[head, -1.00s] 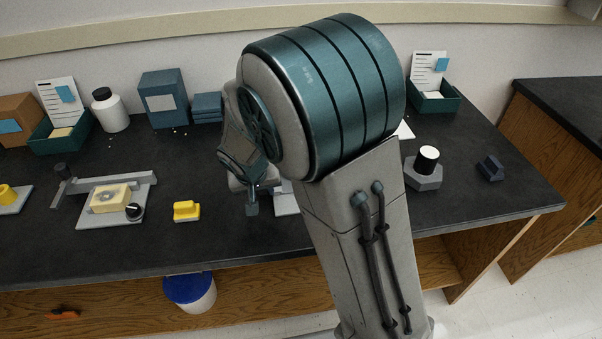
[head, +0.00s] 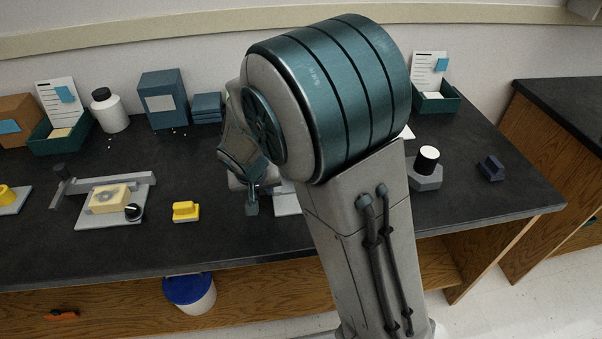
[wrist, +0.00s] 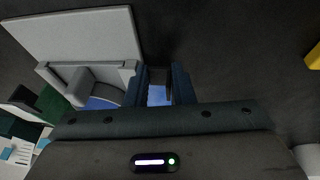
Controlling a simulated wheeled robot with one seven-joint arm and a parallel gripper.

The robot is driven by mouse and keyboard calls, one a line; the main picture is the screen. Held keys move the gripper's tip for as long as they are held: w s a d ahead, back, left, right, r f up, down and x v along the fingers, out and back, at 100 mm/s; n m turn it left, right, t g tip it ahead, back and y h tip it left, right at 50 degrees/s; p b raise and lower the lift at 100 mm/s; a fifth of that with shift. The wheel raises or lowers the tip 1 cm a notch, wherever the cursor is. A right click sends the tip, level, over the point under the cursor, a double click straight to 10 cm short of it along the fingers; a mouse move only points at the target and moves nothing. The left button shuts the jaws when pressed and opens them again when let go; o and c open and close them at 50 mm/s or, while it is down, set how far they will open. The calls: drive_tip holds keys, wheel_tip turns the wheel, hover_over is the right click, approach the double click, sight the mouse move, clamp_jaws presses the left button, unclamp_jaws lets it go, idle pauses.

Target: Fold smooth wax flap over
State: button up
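My gripper (wrist: 160,82) shows in the wrist view as two dark blue fingers standing apart. A dark piece fills the far part of the gap, and I cannot tell whether the fingers grip it. A patch of blue (wrist: 158,96), perhaps the wax, shows between the fingers nearer the palm. More blue (wrist: 100,103) shows left of the fingers, under a grey fixture (wrist: 88,76) joined to a pale grey plate (wrist: 75,38). The plate's edge (head: 288,204) also shows in the head view, mostly hidden by my arm. The flap's shape cannot be made out.
Left on the dark bench (head: 235,240) stand a yellow block (head: 186,211) and a grey fixture with a cream block (head: 110,199). A blue box (head: 162,97) and white bottle (head: 109,110) stand behind. On the right are a hexagonal base with a white-topped cylinder (head: 427,160) and a dark block (head: 491,168).

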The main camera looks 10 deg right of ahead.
drive_tip(key=shift+r+y, duration=0.15)
drive_tip(key=shift+y, duration=0.25)
drive_tip(key=shift+d+r+y+p, duration=0.1)
drive_tip(key=shift+r+y+p, duration=0.05)
drive_tip(key=shift+y+p, duration=0.25)
drive_tip(key=shift+d+r+y, duration=0.1)
drive_tip(key=shift+y, duration=0.3)
drive_tip(key=shift+m+y+b, duration=0.3)
drive_tip(key=shift+b, duration=0.2)
drive_tip(key=shift+r, duration=0.2)
